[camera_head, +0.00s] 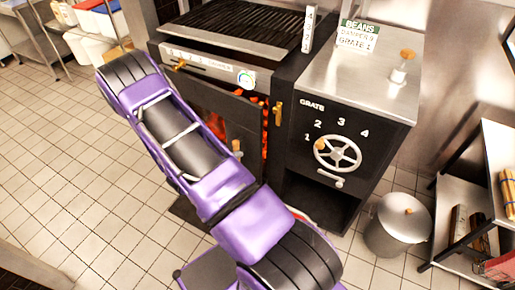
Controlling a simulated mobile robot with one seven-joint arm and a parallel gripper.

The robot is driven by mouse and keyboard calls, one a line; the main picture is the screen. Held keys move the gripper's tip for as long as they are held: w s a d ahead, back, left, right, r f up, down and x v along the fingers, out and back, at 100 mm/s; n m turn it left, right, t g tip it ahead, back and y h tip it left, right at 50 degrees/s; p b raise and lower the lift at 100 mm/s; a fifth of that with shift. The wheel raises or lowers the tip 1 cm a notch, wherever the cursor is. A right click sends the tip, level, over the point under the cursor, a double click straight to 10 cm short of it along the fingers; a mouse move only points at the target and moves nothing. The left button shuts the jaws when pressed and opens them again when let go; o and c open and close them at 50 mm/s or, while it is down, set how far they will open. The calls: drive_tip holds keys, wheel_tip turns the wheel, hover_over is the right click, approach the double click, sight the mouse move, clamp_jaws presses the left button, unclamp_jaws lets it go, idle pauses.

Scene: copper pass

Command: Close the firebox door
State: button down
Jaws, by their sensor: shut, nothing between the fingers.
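The firebox door (243,112) is a dark panel on the front of the black stove, below the grill. Orange fire glow shows in a narrow strip along its right edge, so it appears ajar there. More glow shows beside my purple arm, at the door's left part. A brass latch piece sits on the frame right of the gap. My arm crosses in front of the door and hides its left and lower parts. My gripper cannot be made out and appears hidden behind the arm.
A steel cabinet (360,85) with a grate handwheel (337,153) stands right of the firebox. A lidded metal bin (398,228) is on the floor beside it. A shelf rack stands far right. Tiled floor (80,190) is open at left.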

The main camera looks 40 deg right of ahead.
drive_tip(key=a+t, duration=0.1)
approach(259, 135)
drive_tip(key=shift+h, duration=0.3)
drive_tip(key=x, duration=0.5)
drive_tip(key=shift+f, duration=0.4)
drive_tip(key=shift+w+d+t, duration=0.2)
drive_tip(key=shift+d+t, duration=0.1)
drive_tip(key=shift+d, duration=0.25)
